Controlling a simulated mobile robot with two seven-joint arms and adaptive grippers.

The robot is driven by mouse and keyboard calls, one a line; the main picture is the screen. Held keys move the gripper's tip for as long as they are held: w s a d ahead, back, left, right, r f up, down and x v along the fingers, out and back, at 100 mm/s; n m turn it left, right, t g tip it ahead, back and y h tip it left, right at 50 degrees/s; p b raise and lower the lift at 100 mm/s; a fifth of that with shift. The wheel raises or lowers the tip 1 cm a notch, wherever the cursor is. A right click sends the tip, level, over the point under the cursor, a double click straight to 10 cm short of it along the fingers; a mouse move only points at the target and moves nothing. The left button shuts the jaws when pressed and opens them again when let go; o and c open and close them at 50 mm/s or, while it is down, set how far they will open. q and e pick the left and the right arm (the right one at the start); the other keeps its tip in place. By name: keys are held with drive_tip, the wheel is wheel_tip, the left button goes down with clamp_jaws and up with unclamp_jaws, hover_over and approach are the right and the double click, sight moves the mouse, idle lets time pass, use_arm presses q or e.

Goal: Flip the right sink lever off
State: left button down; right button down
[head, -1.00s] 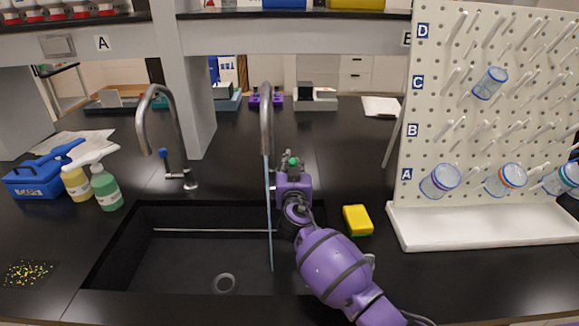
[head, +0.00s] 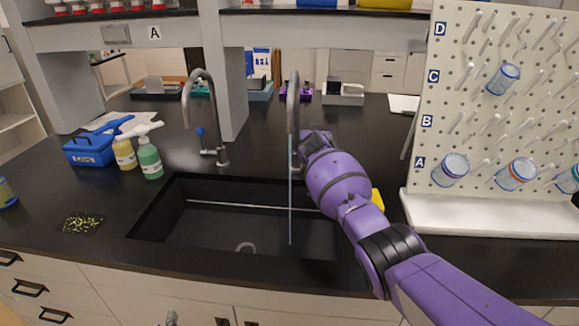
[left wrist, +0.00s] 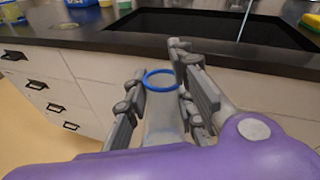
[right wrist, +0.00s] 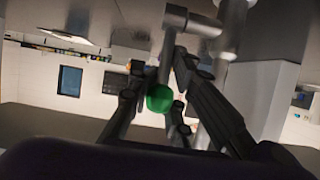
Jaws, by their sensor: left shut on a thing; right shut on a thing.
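The right sink tap (head: 293,100) is a tall curved metal spout with a thin stream of water (head: 290,205) falling from it into the sink. Its green-tipped lever (right wrist: 160,98) sits between the fingers of my right gripper (right wrist: 158,78) in the right wrist view, and the gripper is shut on it. In the head view my purple right wrist hides the lever and most of the gripper (head: 314,142). My left gripper (left wrist: 158,72) is shut on a clear cylindrical vessel with a blue rim (left wrist: 162,115), held in front of the counter's cabinets.
The left tap (head: 202,95) has a blue lever (head: 200,132). The black sink (head: 225,235) lies below both taps. A yellow sponge (head: 377,199) is partly behind my right arm. A pegboard (head: 470,130) with clear vessels stands at right; spray bottles (head: 149,157) and a blue box (head: 88,150) stand at left.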

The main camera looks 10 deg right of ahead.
drive_tip(key=shift+w+r+g, duration=0.15)
drive_tip(key=shift+w+g, duration=0.25)
drive_tip(key=shift+w, duration=0.15)
idle(0.4)
drive_tip(key=c, duration=1.7)
unclamp_jaws()
drive_tip(key=shift+a, duration=0.1)
drive_tip(key=shift+o, duration=0.2)
drive_tip(key=v, duration=1.2)
drive_tip(key=shift+d+r, duration=0.15)
drive_tip(key=shift+d, duration=0.05)
